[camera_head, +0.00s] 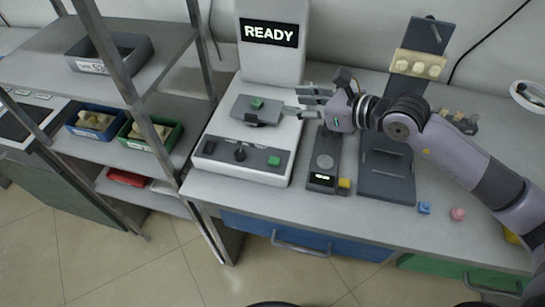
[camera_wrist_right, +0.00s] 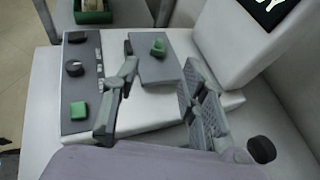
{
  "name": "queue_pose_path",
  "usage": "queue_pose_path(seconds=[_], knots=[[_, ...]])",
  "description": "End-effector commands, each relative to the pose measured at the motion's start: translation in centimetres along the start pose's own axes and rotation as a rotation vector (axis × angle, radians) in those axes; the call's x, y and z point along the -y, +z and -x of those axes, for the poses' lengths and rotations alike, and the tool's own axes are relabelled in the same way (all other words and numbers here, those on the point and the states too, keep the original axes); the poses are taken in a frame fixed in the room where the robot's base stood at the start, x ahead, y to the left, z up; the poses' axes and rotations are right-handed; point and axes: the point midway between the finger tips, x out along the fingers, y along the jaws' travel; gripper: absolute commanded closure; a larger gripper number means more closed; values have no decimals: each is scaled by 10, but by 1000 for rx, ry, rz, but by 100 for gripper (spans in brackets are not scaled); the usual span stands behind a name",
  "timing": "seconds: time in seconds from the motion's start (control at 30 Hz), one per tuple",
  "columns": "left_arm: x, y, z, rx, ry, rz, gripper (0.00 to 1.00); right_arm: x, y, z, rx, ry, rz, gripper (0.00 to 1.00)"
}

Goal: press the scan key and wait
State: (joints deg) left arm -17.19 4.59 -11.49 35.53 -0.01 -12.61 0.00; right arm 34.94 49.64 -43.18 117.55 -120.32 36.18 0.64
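The white scanner (camera_head: 240,165) stands on the bench with its screen reading READY. Its dark front panel carries a green key (camera_head: 273,161), a black knob (camera_head: 239,153) and another small control. The green key also shows at the left in the wrist view (camera_wrist_right: 79,110). A small green piece (camera_head: 257,103) lies on the grey plate (camera_head: 243,112) of the scanner, and it shows between the fingers in the wrist view (camera_wrist_right: 158,47). My right gripper (camera_head: 296,101) is open and empty, just right of the plate, apart from the key. My left gripper is out of view.
A blue piece (camera_head: 424,207) and a pink piece (camera_head: 457,214) lie near the front edge. A metal rack with blue (camera_head: 96,133) and green bins is at the left.

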Motion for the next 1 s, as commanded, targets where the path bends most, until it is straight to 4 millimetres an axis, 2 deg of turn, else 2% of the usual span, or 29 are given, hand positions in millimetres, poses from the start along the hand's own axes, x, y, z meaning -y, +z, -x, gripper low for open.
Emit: queue_pose_path(seconds=[0.23,0.8,1.0], knots=[[0,0,0,0,0,0,60,0,0,0,0,0,0,61],[0,0,0,0,0,1,60,0,0,0,0,0,0,99],[0,0,0,0,0,1,60,0,0,0,0,0,0,100]])
